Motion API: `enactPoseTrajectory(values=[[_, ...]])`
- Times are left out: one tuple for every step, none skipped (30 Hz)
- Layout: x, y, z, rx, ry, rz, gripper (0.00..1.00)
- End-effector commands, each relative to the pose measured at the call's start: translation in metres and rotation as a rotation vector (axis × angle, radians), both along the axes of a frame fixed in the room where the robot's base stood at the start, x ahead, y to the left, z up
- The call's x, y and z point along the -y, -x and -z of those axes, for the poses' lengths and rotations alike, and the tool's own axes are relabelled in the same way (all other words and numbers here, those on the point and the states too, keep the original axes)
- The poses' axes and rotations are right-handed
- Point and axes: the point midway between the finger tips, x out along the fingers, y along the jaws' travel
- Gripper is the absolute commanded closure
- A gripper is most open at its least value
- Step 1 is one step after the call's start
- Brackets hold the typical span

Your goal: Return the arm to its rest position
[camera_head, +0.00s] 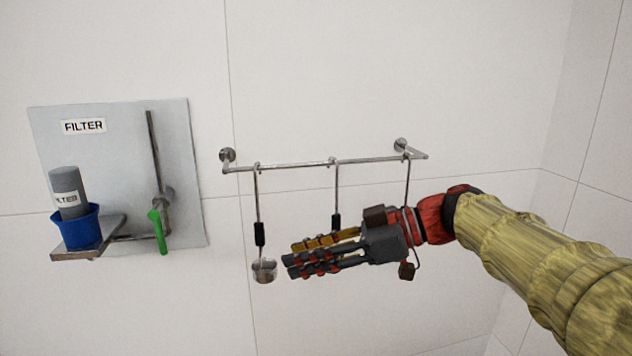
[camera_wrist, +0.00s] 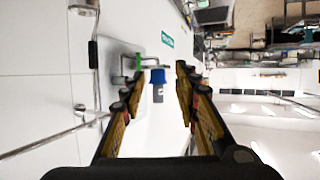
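My gripper (camera_head: 289,256) reaches in from the right on my yellow-sleeved arm (camera_head: 540,265), in front of the wall rail. Its fingers point left and stand apart with nothing between them, as the wrist view (camera_wrist: 153,85) also shows. A ladle (camera_head: 263,268) with a dark grip hangs from the rail just left of the fingertips. In the head view they look close, but I cannot tell the gap in depth. Another hanging tool (camera_head: 336,200) is partly hidden behind the gripper.
A metal rail (camera_head: 290,164) with several hanging tools is fixed to the white tiled wall. At left is a steel filter panel (camera_head: 110,150) with a blue cup (camera_head: 82,232), a grey filter bottle (camera_head: 64,180) and a green-handled lever (camera_head: 158,232). The wall above the rail is clear.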

Motion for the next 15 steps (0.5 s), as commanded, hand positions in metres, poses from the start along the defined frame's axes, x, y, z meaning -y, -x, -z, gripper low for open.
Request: enactPoseTrajectory(values=[[-0.001,-0.003,-0.001,0.023,-0.011,0.018,0.69],[-0.002,-0.005,-0.003,0.037,-0.019,0.030,0.69],[-0.002,-0.008,-0.005,0.056,-0.029,0.049,0.69],[-0.003,-0.011,-0.006,0.070,-0.037,0.061,0.69],[-0.003,-0.014,-0.007,0.085,-0.044,0.076,0.69],[-0.003,-0.017,-0.010,0.105,-0.055,0.097,0.69],[-0.003,-0.020,-0.011,0.120,-0.063,0.113,0.69],[-0.003,-0.023,-0.014,0.140,-0.072,0.133,0.69],[-0.002,-0.027,-0.016,0.162,-0.084,0.159,0.69],[-0.001,-0.031,-0.019,0.183,-0.095,0.181,0.69],[0.000,-0.034,-0.021,0.202,-0.104,0.205,0.69],[0.002,-0.039,-0.024,0.229,-0.117,0.240,0.69],[0.004,-0.043,-0.027,0.249,-0.126,0.268,0.69],[0.006,-0.047,-0.030,0.270,-0.136,0.298,0.69],[0.011,-0.052,-0.032,0.298,-0.147,0.343,0.69]])
